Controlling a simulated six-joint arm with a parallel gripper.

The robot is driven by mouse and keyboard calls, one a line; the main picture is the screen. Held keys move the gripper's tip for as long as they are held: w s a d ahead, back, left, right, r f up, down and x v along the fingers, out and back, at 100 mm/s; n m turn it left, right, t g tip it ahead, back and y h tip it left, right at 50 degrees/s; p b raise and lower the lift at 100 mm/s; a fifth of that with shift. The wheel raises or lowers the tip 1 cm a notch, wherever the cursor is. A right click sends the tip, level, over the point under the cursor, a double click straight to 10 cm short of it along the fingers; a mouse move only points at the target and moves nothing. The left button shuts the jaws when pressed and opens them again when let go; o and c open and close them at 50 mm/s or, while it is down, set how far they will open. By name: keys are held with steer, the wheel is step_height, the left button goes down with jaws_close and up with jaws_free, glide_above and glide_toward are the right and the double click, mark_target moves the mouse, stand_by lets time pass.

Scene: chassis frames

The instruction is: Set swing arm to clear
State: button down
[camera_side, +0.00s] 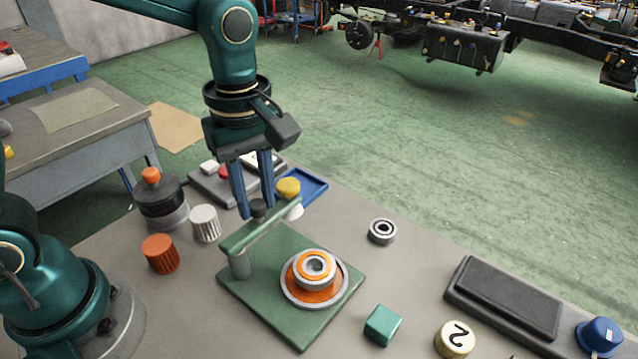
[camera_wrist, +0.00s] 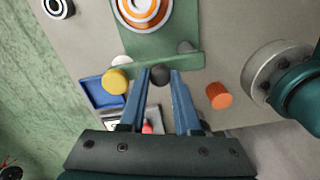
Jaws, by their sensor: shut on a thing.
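The green swing arm (camera_side: 262,227) pivots on a grey post at the left corner of the green base plate (camera_side: 300,335). It lies along the plate's back edge, away from the orange and grey ringed stack (camera_side: 315,268), which is uncovered. A white tip shows at its far end. In the wrist view the swing arm (camera_wrist: 140,66) runs across the plate's near edge. My gripper (camera_side: 257,205) points down, with its blue fingers shut on the black knob (camera_wrist: 160,75) on the swing arm. In the side view the fingers partly hide this knob.
A yellow knob (camera_side: 288,188) and blue tray (camera_side: 312,184) lie just behind the arm's tip. A ribbed white cap (camera_side: 205,223) and orange cap (camera_side: 160,254) stand left.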

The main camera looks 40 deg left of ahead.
steer(key=shift+s+a+r+n, duration=0.1)
steer(key=shift+a+n, duration=0.35)
steer(key=shift+n, duration=0.55)
steer(key=shift+a+n, duration=0.4)
steer(key=shift+n, duration=0.6)
steer(key=c, duration=0.6)
jaws_free()
steer(key=shift+r, duration=2.5)
